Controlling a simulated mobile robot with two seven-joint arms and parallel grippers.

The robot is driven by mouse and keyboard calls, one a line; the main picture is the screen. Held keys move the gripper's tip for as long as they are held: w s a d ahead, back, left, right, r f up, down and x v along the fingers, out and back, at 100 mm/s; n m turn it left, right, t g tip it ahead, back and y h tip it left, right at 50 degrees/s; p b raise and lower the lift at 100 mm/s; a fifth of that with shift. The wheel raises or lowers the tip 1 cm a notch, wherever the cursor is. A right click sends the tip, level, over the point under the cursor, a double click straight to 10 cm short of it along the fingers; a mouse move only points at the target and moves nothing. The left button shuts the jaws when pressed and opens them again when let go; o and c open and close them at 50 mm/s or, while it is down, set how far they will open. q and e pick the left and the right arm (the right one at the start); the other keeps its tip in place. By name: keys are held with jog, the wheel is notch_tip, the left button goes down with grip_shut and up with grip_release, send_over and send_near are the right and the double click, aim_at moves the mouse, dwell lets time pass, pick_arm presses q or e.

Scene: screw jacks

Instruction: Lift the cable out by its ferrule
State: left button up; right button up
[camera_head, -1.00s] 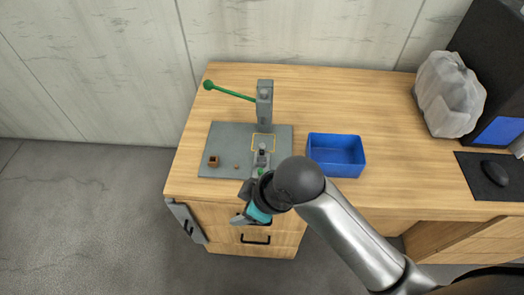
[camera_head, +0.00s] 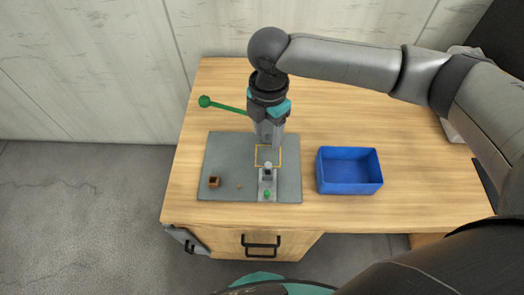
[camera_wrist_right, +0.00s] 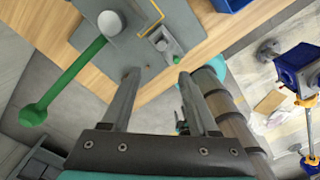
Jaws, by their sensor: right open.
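A small grey fixture (camera_head: 267,183) stands on the grey plate (camera_head: 222,150), with a pale rounded piece at its back and a green bit (camera_head: 267,194) at its front. The fixture also shows in the right wrist view (camera_wrist_right: 164,42). I cannot clearly make out the cable or its ferrule. My right gripper (camera_head: 269,143) points down behind the fixture and covers most of the press post. In the right wrist view its fingers (camera_wrist_right: 158,80) are spread, with nothing between them. My left gripper is out of view.
The press's green lever (camera_head: 222,106) sticks out left; its grey post top (camera_wrist_right: 112,24) shows in the wrist view. A yellow square outline (camera_head: 257,160) marks the plate. A small brown cup (camera_head: 214,182) stands left, a blue bin (camera_head: 349,171) right.

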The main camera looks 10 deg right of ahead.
jog(key=b, duration=0.1)
send_over(268, 165)
notch_tip(268, 165, down, 6)
jog(key=shift+s+f, duration=0.1)
jog(key=shift+f, duration=0.05)
notch_tip(268, 165, down, 3)
jog(key=shift+r+b, duration=0.2)
jog(key=shift+b, duration=0.1)
jog(key=shift+f, duration=0.45)
notch_tip(268, 165, down, 4)
jog(key=shift+d+f+b, duration=0.1)
jog(key=shift+f+b, duration=0.15)
jog(key=shift+b, duration=0.35)
jog(key=shift+f, duration=0.3)
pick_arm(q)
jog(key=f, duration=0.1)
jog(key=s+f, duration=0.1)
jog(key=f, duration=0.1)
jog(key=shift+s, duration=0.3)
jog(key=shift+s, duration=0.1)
